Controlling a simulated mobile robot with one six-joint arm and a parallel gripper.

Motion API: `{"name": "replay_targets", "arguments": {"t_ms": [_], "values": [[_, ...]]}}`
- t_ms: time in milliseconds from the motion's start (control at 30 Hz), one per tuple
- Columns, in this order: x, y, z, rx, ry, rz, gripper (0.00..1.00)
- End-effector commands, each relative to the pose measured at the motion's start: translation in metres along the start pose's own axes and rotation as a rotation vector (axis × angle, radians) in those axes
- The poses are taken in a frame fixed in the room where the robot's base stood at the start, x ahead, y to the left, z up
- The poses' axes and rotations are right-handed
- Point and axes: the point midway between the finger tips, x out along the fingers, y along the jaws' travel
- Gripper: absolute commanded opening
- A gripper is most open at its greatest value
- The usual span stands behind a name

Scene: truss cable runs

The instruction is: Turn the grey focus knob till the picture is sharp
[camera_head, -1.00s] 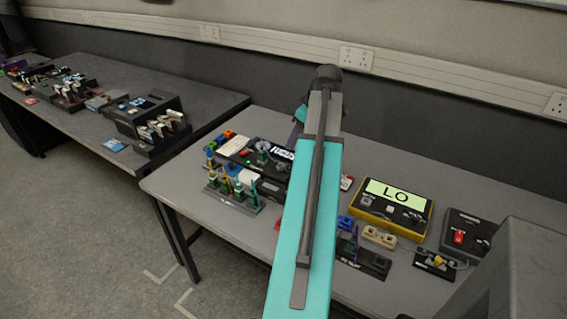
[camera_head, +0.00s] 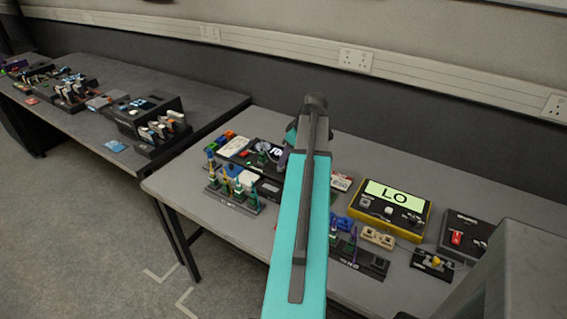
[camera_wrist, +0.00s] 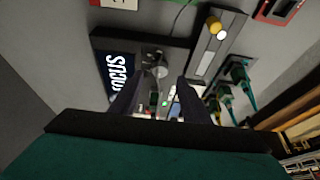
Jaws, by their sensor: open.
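The focus unit is a dark box (camera_wrist: 148,42) with a small screen (camera_wrist: 117,78) that reads FOCUS in white letters, turned sideways in the wrist view. The letters are readable there, but I cannot tell exactly how sharp they are. A small grey knob (camera_wrist: 160,72) sits beside the screen. My gripper (camera_wrist: 158,86) is open, its two dark fingers on either side below the knob in the picture, with no visible contact. In the head view the screen (camera_head: 277,152) is partly hidden by my arm, and the fingertips are hidden.
A rack with several upright coloured tools (camera_head: 233,190) stands close to the front of the unit. A yellow-framed meter reading LO (camera_head: 391,207) stands to the right. A second table (camera_head: 90,80) with more devices is at the left.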

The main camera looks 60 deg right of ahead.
Motion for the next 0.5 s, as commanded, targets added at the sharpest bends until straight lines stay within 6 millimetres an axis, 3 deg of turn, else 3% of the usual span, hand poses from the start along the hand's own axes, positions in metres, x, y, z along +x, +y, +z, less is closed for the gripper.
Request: {"name": "replay_targets", "arguments": {"t_ms": [300, 500], "values": [[0.032, 0.000, 0.000, 0.000, -0.001, -0.002, 0.43], [0.043, 0.000, 0.000, 0.001, -0.001, 0.000, 0.43]]}}
